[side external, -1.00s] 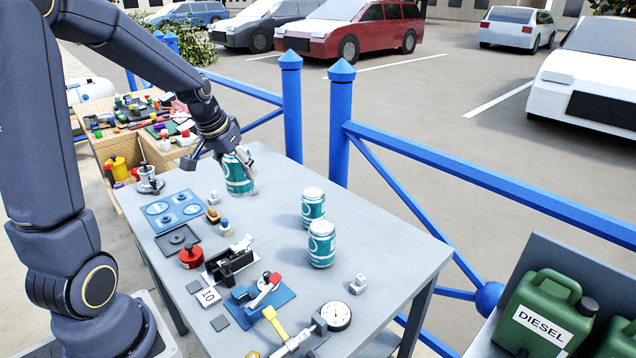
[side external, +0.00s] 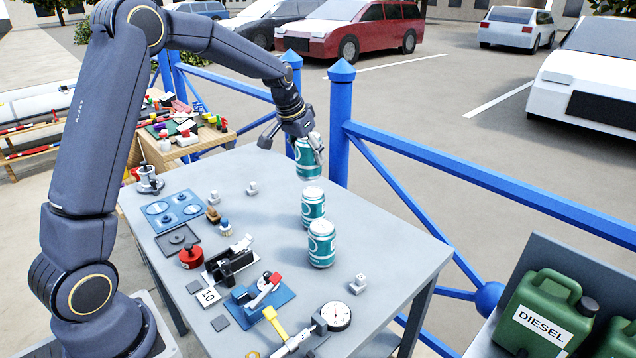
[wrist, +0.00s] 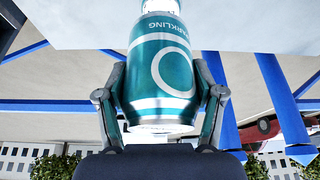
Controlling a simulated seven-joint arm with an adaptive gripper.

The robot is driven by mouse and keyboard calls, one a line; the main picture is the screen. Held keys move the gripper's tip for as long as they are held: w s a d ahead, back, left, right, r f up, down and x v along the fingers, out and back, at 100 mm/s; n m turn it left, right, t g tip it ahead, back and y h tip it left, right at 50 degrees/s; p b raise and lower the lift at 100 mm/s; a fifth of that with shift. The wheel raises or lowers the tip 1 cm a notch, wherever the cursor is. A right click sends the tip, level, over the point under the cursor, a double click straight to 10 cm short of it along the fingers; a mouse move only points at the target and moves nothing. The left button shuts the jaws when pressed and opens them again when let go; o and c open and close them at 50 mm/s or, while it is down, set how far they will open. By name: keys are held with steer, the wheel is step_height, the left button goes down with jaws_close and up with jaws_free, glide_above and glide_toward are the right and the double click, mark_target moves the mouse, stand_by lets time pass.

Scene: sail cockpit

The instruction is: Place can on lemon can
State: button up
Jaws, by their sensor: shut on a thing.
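My gripper (side external: 298,140) is shut on a teal and white can (side external: 308,160) and holds it tilted slightly, beyond the two other cans. In the wrist view the held can (wrist: 163,70) sits between both fingers, and the letters "SPARKLING" show on it in part. Two similar teal cans stand upright on the grey table (side external: 385,245): a farther can (side external: 313,208) and a nearer can (side external: 321,245), close together. I cannot read which of them is lemon. The held can is above and behind the farther can in the side view, apart from it.
Left on the table are a blue plate with round pads (side external: 174,210), a red pot (side external: 191,257) and a black clamp (side external: 232,262). A dial gauge (side external: 336,317) lies at the front. A small metal block (side external: 358,284) is at right. Blue railing (side external: 340,130) runs behind the table.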

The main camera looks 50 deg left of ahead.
mark_target(313, 168)
steer(key=shift+w+a+f, duration=0.15)
steer(key=shift+w+f, duration=0.7)
steer(key=shift+f, duration=0.1)
steer(key=shift+w+f, duration=0.1)
steer(key=shift+f, duration=1.5)
steer(key=shift+f, duration=0.1)
steer(key=o, duration=1.5)
